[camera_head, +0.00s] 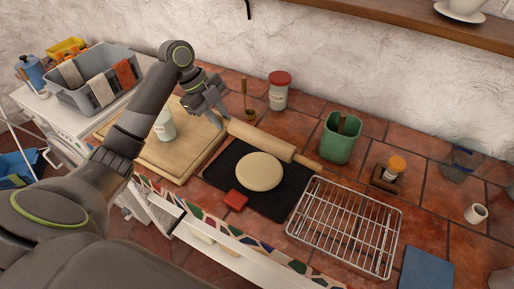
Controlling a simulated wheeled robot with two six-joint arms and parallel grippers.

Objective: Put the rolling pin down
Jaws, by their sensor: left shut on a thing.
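The wooden rolling pin (262,141) lies slantwise along the back edge of the dark mat (222,172), behind a round flat piece of dough (260,171). Its right handle points toward the wire rack. My left gripper (216,112) reaches in from the upper left and is shut at the pin's left end, on its handle. The fingers hide most of that handle. I cannot tell whether the pin rests on the surface or hangs slightly above it. My right gripper is out of view.
A wire rack (344,226) stands right of the mat, a green container (340,138) behind it. A red-lidded jar (279,92) stands behind the pin. A cutting board (150,152) with a white jar (165,127) lies left, under my arm. A red scraper (235,200) lies on the mat's front.

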